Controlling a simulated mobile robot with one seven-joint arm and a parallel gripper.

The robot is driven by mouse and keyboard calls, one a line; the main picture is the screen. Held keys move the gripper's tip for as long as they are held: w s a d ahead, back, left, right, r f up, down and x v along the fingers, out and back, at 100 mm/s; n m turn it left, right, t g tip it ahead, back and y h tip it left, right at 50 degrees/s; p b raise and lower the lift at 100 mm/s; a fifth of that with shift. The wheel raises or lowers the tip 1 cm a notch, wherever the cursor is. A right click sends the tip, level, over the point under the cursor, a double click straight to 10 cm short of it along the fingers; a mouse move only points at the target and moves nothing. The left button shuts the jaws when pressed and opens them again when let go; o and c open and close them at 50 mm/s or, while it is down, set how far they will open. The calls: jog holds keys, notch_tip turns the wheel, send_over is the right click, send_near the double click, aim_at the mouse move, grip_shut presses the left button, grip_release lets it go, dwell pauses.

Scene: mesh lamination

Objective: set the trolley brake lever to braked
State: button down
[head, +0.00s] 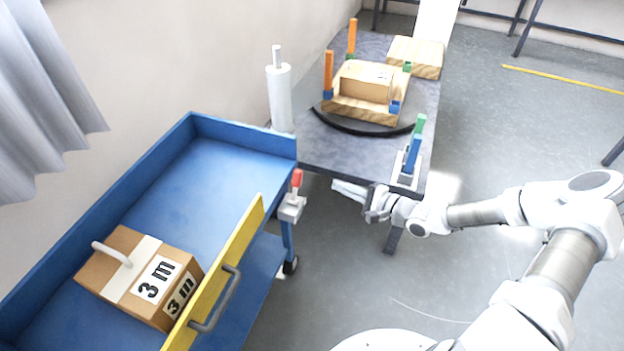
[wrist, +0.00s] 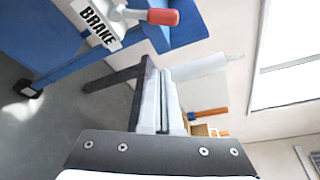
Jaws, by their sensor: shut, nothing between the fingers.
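The blue trolley (head: 187,125) stands at the left, with a yellow side panel that has a grey handle. Its brake lever (head: 296,181) has a red grip and sits on a pale block at the trolley's corner, pointing up in the head view. In the wrist view the red lever grip (wrist: 162,17) shows at the top, beside a label reading BRAKE (wrist: 100,30). My gripper (head: 336,188) is shut and empty, to the right of the lever and apart from it. In the wrist view its fingers (wrist: 160,75) are together, below the lever grip.
A grey table (head: 330,153) stands behind the lever, with a round black turntable, wooden blocks, coloured clamps and a white roll (head: 280,98). A cardboard box marked 3 m (head: 125,262) lies in the trolley. The floor right of the table is clear.

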aim_at(296, 185)
jog(key=b+x, duration=0.2)
jog(key=x, duration=0.8)
jog(key=shift+s+a+r+p, duration=0.25)
jog(key=shift+s+r, duration=0.2)
jog(key=shift+s, duration=0.4)
jog(key=shift+s+a+r+p, duration=0.15)
jog(key=shift+s+a+r, duration=0.25)
jog(key=shift+s, duration=0.45)
jog(key=shift+s+r+n+b, duration=0.25)
jog(key=shift+n+b, duration=0.25)
jog(key=shift+b, duration=0.05)
jog(key=s+a+r+n+t+y+b, duration=0.1)
jog(key=s+a+n+b, duration=0.1)
jog(key=s, duration=0.4)
jog(key=shift+a+r+n+t+b, duration=0.2)
jog(key=shift+n+t+b, duration=0.1)
jog(key=shift+n+b, duration=0.75)
jog(key=shift+s+a+f+n, duration=0.15)
jog(key=shift+s+n, duration=0.1)
jog(key=shift+s, duration=0.15)
